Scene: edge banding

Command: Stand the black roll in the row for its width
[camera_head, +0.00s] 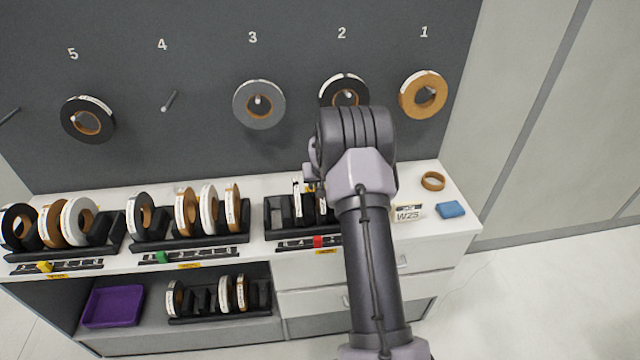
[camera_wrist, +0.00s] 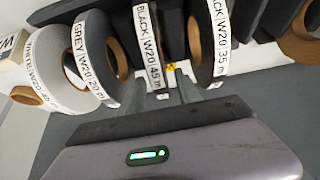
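In the wrist view, a black roll labelled BLACK W20 45 m (camera_wrist: 148,45) stands between the two fingertips of my gripper (camera_wrist: 161,88). A narrow gap shows on its right side, so the fingers look open around it; contact on the left is unclear. Another black roll, labelled BLACK W20 35 m (camera_wrist: 214,50), stands to its right, and a grey W20 roll (camera_wrist: 95,62) to its left. Black rolls also hang on peg 5 (camera_head: 70,122) and peg 2 (camera_head: 331,91). I cannot tell which black roll is meant.
Other racks hold rolls at the left (camera_head: 68,254) and middle (camera_head: 193,241); another stands on the lower shelf (camera_head: 220,317). Peg 4 (camera_head: 169,100) is bare. A W25 box (camera_head: 408,212), blue block (camera_head: 451,209) and brown ring (camera_head: 433,181) lie at the right.

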